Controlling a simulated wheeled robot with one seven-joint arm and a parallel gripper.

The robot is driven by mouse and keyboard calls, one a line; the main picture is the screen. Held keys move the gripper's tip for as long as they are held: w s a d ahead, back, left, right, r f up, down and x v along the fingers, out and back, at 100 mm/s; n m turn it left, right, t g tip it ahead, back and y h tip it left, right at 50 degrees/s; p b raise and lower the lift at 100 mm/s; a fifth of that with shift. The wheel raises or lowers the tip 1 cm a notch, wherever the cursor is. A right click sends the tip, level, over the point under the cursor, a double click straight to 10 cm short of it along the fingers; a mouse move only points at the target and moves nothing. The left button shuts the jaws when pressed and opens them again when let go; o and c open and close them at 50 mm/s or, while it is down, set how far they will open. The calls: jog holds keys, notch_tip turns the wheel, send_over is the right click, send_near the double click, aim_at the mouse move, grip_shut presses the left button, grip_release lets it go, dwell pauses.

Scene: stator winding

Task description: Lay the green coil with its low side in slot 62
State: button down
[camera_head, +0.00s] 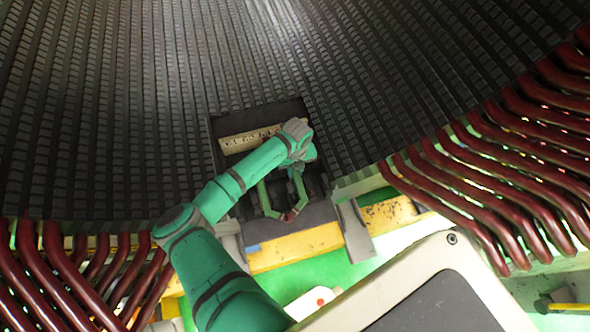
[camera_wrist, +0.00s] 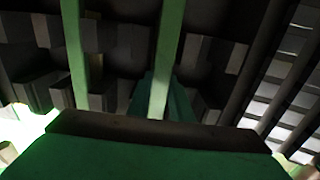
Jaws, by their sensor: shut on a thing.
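The green coil (camera_head: 268,201) hangs below my wrist in the head view, a bent loop with its near end at a dark reddish tip. In the wrist view two pale green straight bars, its sides (camera_wrist: 75,50), run up across the picture. My gripper (camera_head: 298,168) is shut on the coil; its fingers are mostly hidden by the wrist. The coil is in front of the dark slotted stator wall (camera_head: 110,120). I cannot read slot numbers, so I cannot tell which slot is 62, nor whether a coil side is inside a slot.
Dark red coils (camera_head: 480,190) line the right, and more red coils (camera_head: 75,270) stand at lower left. A dark frame with a pale strip (camera_head: 245,140) lies behind my wrist. A yellow beam (camera_head: 300,244) and green floor (camera_head: 330,278) lie below. Grey brackets (camera_head: 354,232) stand beside the coil.

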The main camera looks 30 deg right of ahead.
jog(key=shift+a+f, duration=0.1)
jog(key=shift+f, duration=1.25)
jog(key=shift+s, duration=0.2)
jog(key=c, duration=1.5)
grip_release()
jog(key=shift+f, duration=0.1)
jog(key=shift+w+r, duration=0.2)
jog(key=shift+r, duration=0.1)
jog(key=shift+r, duration=0.5)
jog(key=shift+r, duration=0.25)
